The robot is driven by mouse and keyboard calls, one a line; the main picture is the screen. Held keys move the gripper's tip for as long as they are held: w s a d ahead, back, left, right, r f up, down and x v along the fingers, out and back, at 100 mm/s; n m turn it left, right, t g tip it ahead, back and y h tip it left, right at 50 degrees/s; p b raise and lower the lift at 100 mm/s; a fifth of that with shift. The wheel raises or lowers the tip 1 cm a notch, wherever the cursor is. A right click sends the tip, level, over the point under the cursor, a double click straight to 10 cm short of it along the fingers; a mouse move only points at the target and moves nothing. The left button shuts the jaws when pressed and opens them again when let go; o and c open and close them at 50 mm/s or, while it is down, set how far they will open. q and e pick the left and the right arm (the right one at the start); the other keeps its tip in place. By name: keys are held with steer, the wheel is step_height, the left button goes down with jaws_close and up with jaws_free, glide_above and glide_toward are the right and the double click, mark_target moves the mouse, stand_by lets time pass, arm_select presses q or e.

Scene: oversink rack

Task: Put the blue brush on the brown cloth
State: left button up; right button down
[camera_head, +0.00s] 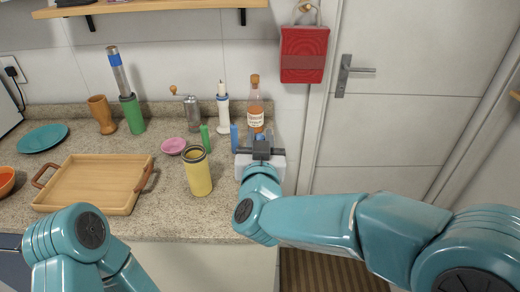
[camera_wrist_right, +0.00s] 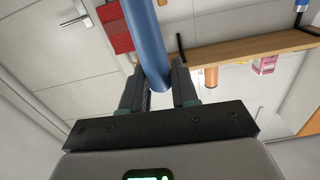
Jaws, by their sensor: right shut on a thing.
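My right gripper (camera_head: 262,138) is over the right end of the counter, in front of the bottle. In the right wrist view its two fingers (camera_wrist_right: 158,88) are shut on a long blue handle, which I take to be the blue brush (camera_wrist_right: 148,45). In the head view only a small blue bit of it (camera_head: 261,136) shows between the fingers. Another blue upright thing (camera_head: 234,137) stands just left of the gripper. I cannot make out a brown cloth on the counter. My left arm shows at the lower left, but its gripper is out of the picture.
On the counter are a wooden tray (camera_head: 95,184), a yellow canister (camera_head: 197,171), a pink bowl (camera_head: 173,145), a green upright thing (camera_head: 205,137), a grinder (camera_head: 192,113) and a bottle (camera_head: 255,108). A brown striped mat (camera_head: 335,274) lies on the floor.

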step_height(320, 180, down, 2)
steer(key=shift+f, duration=0.25)
steer(key=shift+f, duration=0.1)
steer(key=c, duration=0.9)
jaws_free()
steer(key=shift+o, duration=0.2)
